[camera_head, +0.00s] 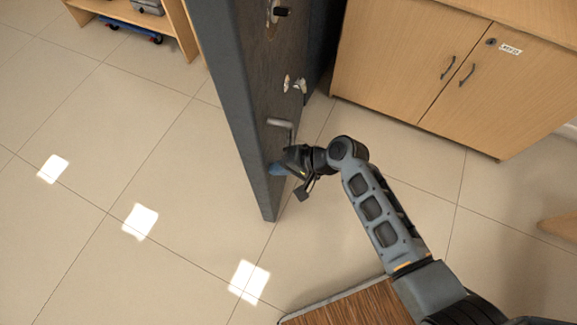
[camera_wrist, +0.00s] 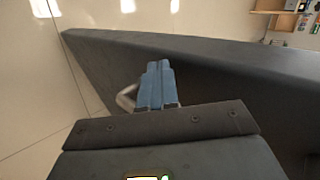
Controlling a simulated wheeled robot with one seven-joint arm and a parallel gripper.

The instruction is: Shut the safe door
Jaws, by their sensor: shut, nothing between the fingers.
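The safe door (camera_head: 229,95) is a thick dark grey slab standing open, seen nearly edge-on in the head view. The safe's opening is mostly hidden behind the door.
A wooden cabinet (camera_head: 400,75) with two doors stands at the upper right. A wooden shelf (camera_head: 178,22) is at the upper left. A wooden surface (camera_head: 350,308) lies at the bottom near my arm. The tiled floor (camera_head: 110,150) left of the door is clear.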

